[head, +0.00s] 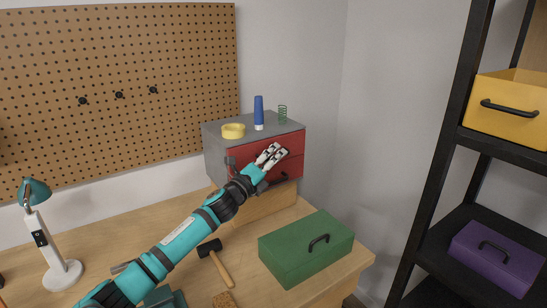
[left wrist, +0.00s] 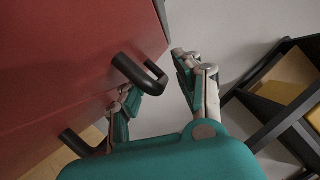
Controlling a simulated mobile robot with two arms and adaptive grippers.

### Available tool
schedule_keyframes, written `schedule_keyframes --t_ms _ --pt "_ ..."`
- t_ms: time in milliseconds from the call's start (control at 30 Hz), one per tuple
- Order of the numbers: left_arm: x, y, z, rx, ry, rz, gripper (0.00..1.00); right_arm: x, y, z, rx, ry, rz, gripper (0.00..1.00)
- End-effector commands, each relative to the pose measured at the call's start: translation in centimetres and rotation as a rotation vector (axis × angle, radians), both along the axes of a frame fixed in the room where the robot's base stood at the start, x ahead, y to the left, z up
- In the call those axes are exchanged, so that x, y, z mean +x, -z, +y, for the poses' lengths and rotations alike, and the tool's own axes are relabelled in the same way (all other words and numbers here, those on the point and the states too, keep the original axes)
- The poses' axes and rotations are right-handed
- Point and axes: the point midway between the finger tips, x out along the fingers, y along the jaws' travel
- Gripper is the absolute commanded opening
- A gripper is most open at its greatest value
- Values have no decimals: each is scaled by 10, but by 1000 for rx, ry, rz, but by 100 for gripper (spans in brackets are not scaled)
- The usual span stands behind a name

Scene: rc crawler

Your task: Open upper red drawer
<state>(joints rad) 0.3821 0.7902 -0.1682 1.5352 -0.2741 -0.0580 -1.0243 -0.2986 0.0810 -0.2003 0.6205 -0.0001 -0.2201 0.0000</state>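The upper red drawer (head: 292,142) is in the grey cabinet at the back of the desk, and its front looks closed. My left gripper (head: 271,154) is in front of it and hides its handle in the head view. In the left wrist view the black upper handle (left wrist: 138,74) juts from the red front toward the gap between my open left fingers (left wrist: 156,88). One finger is close to the handle on its lower side, the other is to its right. I cannot tell whether either touches. My right gripper is not in view.
The lower red drawer's handle (left wrist: 82,144) is near my left gripper. A yellow ring-shaped item (head: 233,131), a blue bottle (head: 259,112) and a green spring (head: 282,114) stand on the cabinet. A green box (head: 300,250) and a hammer (head: 217,262) lie below my arm.

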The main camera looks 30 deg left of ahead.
Motion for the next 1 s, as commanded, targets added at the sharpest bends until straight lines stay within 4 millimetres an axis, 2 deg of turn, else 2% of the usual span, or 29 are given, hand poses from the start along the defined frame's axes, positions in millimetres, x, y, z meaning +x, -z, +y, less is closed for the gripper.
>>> schedule_keyframes --t_ms 33,300,767,867,1000 --pt "0 0 0 0 0 0 33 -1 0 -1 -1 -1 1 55" --pt "0 0 0 0 0 0 0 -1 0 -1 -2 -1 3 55" --pt "-2 1 -4 -1 1 1 0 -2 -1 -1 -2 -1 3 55" --pt "-8 2 -22 -3 6 3 0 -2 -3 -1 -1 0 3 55" --pt "-24 2 -60 -3 8 4 0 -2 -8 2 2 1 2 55"
